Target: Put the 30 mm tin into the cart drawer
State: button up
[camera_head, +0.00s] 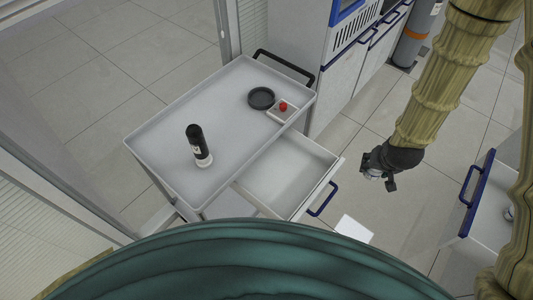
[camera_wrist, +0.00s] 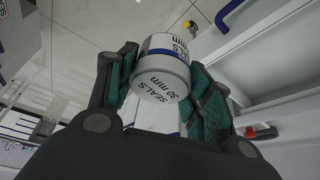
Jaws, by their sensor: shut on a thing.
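My gripper (camera_head: 376,178) hangs over the floor to the right of the cart, apart from it. In the wrist view my gripper (camera_wrist: 160,88) is shut on a white tin (camera_wrist: 162,68) with a blue band, lettered "SEALS 30 mm". The tin is tilted in that picture, with its printed round face toward the camera. In the head view the tin is small and mostly hidden by the gripper. The cart drawer (camera_head: 278,178) is pulled out below the cart top and looks empty. Its blue handle (camera_head: 322,199) faces my gripper.
Another open drawer with a blue handle (camera_head: 476,180) is at the right. Floor shows between the two drawers.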

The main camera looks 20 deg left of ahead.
aim_at(292, 183)
jog(key=u, duration=1)
jog(key=k, duration=0.85)
jog(key=u, duration=0.5)
